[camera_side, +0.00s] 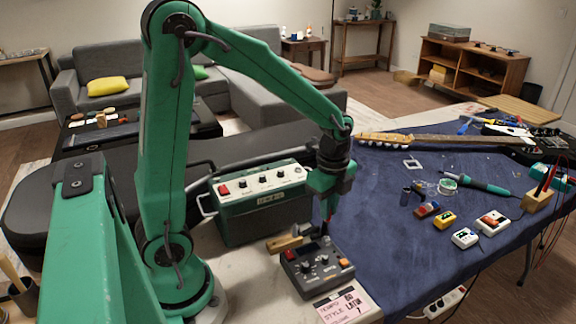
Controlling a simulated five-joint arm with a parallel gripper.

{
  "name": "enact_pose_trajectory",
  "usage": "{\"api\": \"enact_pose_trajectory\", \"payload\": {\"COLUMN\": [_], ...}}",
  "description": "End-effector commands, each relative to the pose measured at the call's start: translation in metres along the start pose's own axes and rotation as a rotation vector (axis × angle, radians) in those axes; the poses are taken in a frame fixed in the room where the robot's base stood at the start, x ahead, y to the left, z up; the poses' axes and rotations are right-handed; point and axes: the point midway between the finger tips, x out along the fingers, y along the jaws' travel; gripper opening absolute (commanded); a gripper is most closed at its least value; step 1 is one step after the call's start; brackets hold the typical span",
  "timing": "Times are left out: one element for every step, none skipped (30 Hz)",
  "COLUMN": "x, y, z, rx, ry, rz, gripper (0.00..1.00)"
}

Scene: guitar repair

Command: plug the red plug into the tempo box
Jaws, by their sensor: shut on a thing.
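The tempo box (312,268) is a dark box with several knobs and red buttons on top. It sits on the pale front part of the table, right of my arm's base. My green gripper (328,205) points down above the rear right of the box. It is shut on the red plug (329,215), which shows only as a small dark and reddish piece under the fingers. The plug's tip is too small to tell whether it touches the box. The box's socket cannot be made out.
A green amplifier (262,222) stands left of my gripper, with a wooden piece (286,243) beside the tempo box. A pink note (342,306) lies in front.

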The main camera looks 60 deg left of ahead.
Motion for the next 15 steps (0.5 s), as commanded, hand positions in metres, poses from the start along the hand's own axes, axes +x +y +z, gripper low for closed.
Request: {"api": "enact_pose_trajectory", "payload": {"x": [0.004,0.006,0.009,0.011,0.013,0.015,0.017,0.018,0.02,0.021,0.022,0.024,0.024,0.025,0.026], "y": [0.0,0.0,0.001,0.001,0.001,0.001,0.001,0.0,0.0,0.0,0.0,0.0,0.0,0.0,0.0], "z": [0.0,0.0,0.0,0.0,0.0,0.0,0.0,0.0,0.0,0.0,0.0,0.0,0.0,0.0,0.0], "rx": [0.0,0.0,0.0,0.0,0.0,0.0,0.0,0.0,0.0,0.0,0.0,0.0,0.0,0.0,0.0], "ry": [0.0,0.0,-0.001,-0.001,-0.001,0.0,0.0,0.0,0.0,0.0,0.0,0.0,0.0,0.0,0.0], "rz": [0.002,0.002,0.003,0.003,0.003,0.001,0.001,0.001,0.002,0.002,0.001,0.001,0.0,0.0,0.0], "gripper": [0.0,0.0,0.0,0.0,0.0,0.0,0.0,0.0,0.0,0.0,0.0,0.0,0.0,0.0,0.0]}}
